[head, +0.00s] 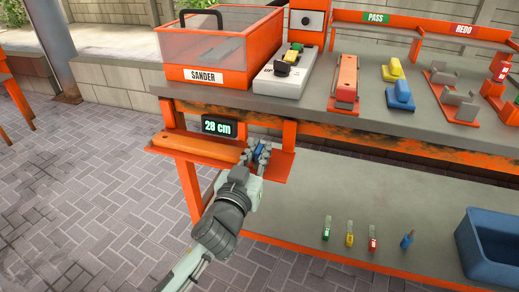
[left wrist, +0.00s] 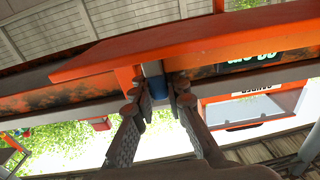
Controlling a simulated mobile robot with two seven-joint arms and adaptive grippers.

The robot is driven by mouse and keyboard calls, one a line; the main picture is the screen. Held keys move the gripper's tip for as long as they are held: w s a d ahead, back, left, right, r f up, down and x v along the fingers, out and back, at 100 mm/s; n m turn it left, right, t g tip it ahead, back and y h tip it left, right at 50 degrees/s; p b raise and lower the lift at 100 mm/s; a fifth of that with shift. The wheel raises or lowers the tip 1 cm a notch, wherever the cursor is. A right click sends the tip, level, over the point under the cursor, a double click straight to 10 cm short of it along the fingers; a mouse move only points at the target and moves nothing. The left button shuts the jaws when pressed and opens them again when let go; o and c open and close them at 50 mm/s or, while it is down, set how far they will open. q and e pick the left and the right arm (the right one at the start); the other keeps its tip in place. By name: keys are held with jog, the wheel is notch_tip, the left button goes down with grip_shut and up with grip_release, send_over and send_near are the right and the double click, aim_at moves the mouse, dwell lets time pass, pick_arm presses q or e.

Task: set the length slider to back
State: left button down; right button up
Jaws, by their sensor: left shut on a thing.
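The length slider is an orange bar (head: 198,147) on an orange shelf at the bench's front left, under a small display (head: 219,127) that reads 28 cm. A blue knob (head: 259,148) is at the right end of the bar. My left gripper (head: 257,153) is shut on this knob, and its fingers partly hide it. In the left wrist view, the blue knob (left wrist: 153,70) shows at the fingertips (left wrist: 159,92), below the orange shelf edge. My right gripper is not in view.
A sander box (head: 220,75) stands on the bench above the slider. A grey-white panel with coloured switches (head: 285,70) and several coloured tools lie to its right. A blue bin (head: 485,250) and several small coloured items rest on the lower shelf. Paved floor (head: 90,200) is open at left.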

aim_at(282, 168)
pick_arm(q)
jog(key=shift+d, duration=0.1)
jog(key=d, duration=0.1)
jog(key=s+d, duration=0.1)
jog(key=d, duration=0.1)
jog(key=d+b, duration=0.1)
jog(key=shift+s+d, duration=0.4)
jog(key=shift+d, duration=0.2)
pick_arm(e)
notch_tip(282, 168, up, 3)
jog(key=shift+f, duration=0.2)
pick_arm(q)
jog(key=c, duration=1.5)
grip_release()
jog(key=shift+c, duration=0.2)
jog(key=v, duration=1.2)
